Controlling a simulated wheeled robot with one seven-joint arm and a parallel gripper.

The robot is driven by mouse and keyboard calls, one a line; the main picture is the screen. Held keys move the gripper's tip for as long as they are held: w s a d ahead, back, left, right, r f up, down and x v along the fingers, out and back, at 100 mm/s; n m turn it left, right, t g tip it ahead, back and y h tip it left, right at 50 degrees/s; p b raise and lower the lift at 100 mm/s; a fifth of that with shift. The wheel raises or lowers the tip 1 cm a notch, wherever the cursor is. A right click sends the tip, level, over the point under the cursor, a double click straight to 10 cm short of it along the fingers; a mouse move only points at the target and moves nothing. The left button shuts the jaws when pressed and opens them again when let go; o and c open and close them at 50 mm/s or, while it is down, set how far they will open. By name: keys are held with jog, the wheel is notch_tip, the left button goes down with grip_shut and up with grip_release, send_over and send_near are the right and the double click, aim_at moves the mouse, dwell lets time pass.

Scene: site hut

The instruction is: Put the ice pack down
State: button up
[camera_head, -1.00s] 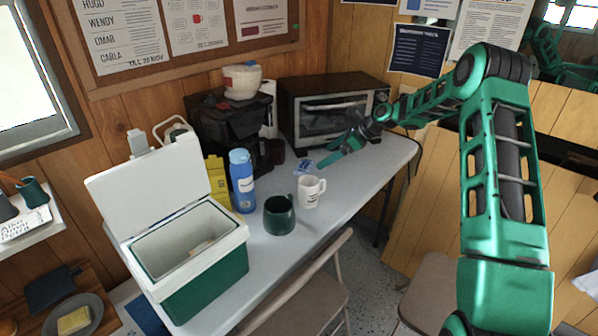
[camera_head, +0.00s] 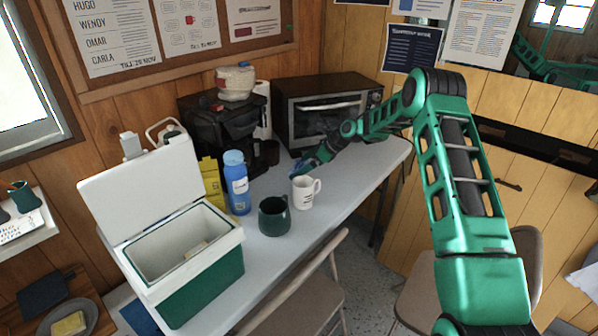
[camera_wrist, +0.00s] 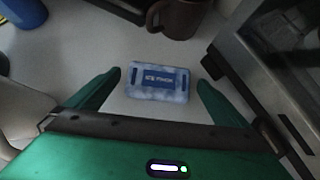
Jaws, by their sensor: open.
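The blue and white ice pack (camera_wrist: 158,82) lies flat on the white table in the wrist view, its label facing up. My gripper (camera_wrist: 160,87) is open, with one green finger on each side of the pack and a visible gap to both. In the head view my gripper (camera_head: 306,166) is low over the table in front of the toaster oven, and it mostly hides the pack there.
The toaster oven (camera_head: 327,108) stands close behind and right of my gripper. A white mug (camera_head: 303,192), green mug (camera_head: 274,217) and blue bottle (camera_head: 237,184) stand nearby, left and in front. An open cooler (camera_head: 205,285) is at left. A dark mug (camera_wrist: 176,17) stands beyond the pack.

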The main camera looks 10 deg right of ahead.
jog(key=c, duration=1.3)
jog(key=shift+c, duration=0.2)
